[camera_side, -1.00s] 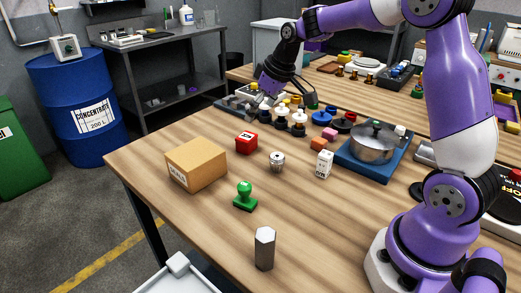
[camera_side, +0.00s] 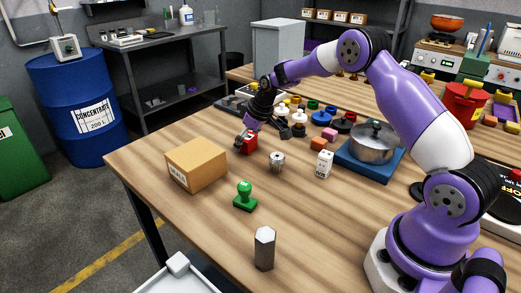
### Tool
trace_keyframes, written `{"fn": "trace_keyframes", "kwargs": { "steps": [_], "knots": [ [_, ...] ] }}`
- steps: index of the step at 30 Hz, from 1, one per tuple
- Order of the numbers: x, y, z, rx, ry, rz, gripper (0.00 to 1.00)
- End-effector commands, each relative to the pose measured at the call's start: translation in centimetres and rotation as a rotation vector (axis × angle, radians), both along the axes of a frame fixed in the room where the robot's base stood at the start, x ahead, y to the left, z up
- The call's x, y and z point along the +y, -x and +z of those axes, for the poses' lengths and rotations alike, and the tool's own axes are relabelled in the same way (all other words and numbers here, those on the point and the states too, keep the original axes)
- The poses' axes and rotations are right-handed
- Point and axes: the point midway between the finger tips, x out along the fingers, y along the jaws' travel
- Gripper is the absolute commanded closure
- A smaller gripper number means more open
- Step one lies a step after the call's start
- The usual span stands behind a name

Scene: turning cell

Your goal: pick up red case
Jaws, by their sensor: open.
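The red case (camera_side: 251,145) is a small box on the wooden table, behind and to the right of the cardboard box. My gripper (camera_side: 262,140) is open and low over the table at the red case. One dark finger hangs in front of the left part of the case, and the other finger is out to its right. Part of the case's top is hidden behind my gripper. I cannot tell whether a finger touches it.
A cardboard box (camera_side: 196,164) stands left of the red case. A small metal part (camera_side: 277,162), a green stamp (camera_side: 245,196) and a white box (camera_side: 324,164) are nearby. A pot (camera_side: 372,143) sits on a blue base. The table's front middle is mostly clear.

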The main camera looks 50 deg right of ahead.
Motion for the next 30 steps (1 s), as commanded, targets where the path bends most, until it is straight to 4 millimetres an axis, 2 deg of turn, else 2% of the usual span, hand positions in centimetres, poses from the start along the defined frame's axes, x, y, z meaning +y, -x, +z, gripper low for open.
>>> {"fn": "trace_keyframes", "kwargs": {
  "steps": [6,7,8,9,11,12,24,30],
  "knots": [
    [0.0,-0.1,-0.1,-0.001,0.0,0.0,0.0],
    [0.0,-0.1,-0.1,-0.001,0.0,0.0,0.1],
    [0.0,-0.1,-0.1,-0.001,0.0,0.0,0.25],
    [0.0,-0.1,-0.1,-0.001,0.0,0.0,0.45],
    [0.0,-0.1,-0.1,-0.001,0.0,0.0,0.75],
    [0.0,0.0,-0.1,0.0,0.0,0.0,0.83],
    [0.1,0.0,0.0,0.003,-0.001,0.001,0.82],
    [0.0,-0.1,1.9,-0.002,0.0,0.002,0.82]
  ]
}}
